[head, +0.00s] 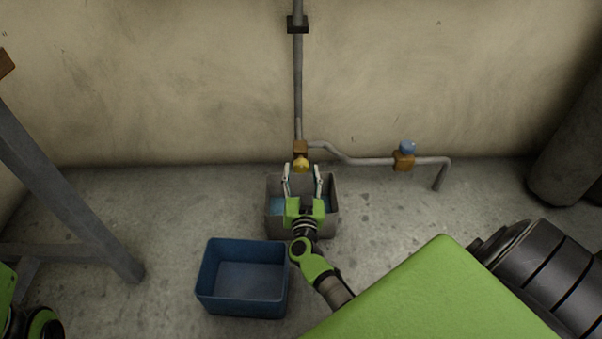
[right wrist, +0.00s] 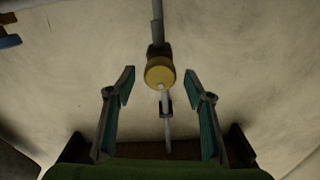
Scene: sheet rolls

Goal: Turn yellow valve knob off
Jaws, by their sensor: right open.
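The yellow valve knob (head: 301,166) sits on a brass-coloured fitting at the foot of the vertical pipe by the wall. My right gripper (head: 302,169) is open, with its two fingers spread to either side of the knob in the head view. In the right wrist view the round yellow knob (right wrist: 160,71) lies ahead, between and slightly beyond the open fingertips (right wrist: 160,86). No finger visibly touches it. My left gripper is not clearly visible; only a bit of green and black arm shows at the lower left of the head view.
A blue knob (head: 407,147) sits on another brass fitting on the horizontal pipe (head: 370,161) to the right. A grey bin (head: 332,226) stands beneath the right gripper. An empty blue bin (head: 243,308) stands front left. A grey metal frame (head: 75,200) is at the left.

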